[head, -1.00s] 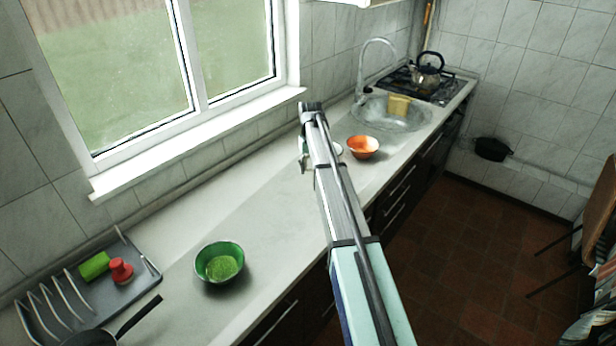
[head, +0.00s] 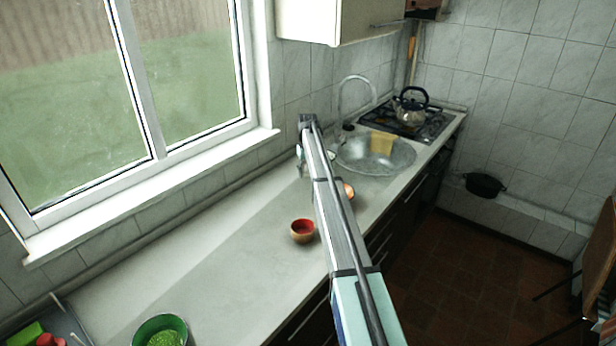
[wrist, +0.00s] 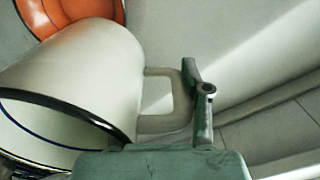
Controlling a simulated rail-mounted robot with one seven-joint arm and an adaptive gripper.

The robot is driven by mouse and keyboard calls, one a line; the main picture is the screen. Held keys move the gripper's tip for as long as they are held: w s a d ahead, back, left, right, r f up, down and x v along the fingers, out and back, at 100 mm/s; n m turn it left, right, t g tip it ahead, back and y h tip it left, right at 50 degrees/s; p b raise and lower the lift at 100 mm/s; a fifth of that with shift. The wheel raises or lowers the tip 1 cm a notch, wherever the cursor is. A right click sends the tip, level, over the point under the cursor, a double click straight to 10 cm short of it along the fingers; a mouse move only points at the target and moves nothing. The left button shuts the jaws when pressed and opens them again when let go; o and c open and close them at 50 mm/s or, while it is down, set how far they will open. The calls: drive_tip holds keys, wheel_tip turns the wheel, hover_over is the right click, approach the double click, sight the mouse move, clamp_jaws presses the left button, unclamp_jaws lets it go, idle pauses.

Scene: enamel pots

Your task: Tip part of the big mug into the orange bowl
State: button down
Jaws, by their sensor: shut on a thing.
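The big mug (wrist: 85,75), white with a dark rim, fills the left of the wrist view. Its mouth faces the lower left there, showing a pale inside with a dark blue line; I cannot make out its contents. My gripper (wrist: 196,95) is shut on the mug's handle (wrist: 160,123). The orange bowl (wrist: 98,12), dark-rimmed, shows partly behind the mug at the top left.
A green bowl (head: 160,331) with green contents is at the front left. The sink (head: 375,156) with faucet and sponge, and the kettle (head: 410,107), lie beyond.

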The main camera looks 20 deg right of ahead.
drive_tip(key=shift+w+d, duration=0.1)
drive_tip(key=shift+w, duration=0.05)
drive_tip(key=shift+a+f+t+y+b, duration=0.3)
drive_tip(key=shift+t+b, duration=0.1)
drive_tip(key=shift+b, duration=0.2)
drive_tip(key=t+y+b, duration=0.1)
drive_tip(key=w+a+t+y+b, duration=0.1)
drive_tip(key=shift+r+t+b, duration=0.1)
drive_tip(key=shift+t+b, duration=0.2)
drive_tip(key=shift+w+r+t+y+b, duration=0.1)
drive_tip(key=shift+r+t+y+b, duration=0.4)
drive_tip(key=shift+y+b, duration=0.3)
drive_tip(key=shift+t+y+b, duration=0.4)
drive_tip(key=shift+t+b, duration=0.1)
drive_tip(key=shift+b, duration=0.7)
idle(0.7)
drive_tip(key=shift+r, duration=0.2)
drive_tip(key=shift+b, duration=0.6)
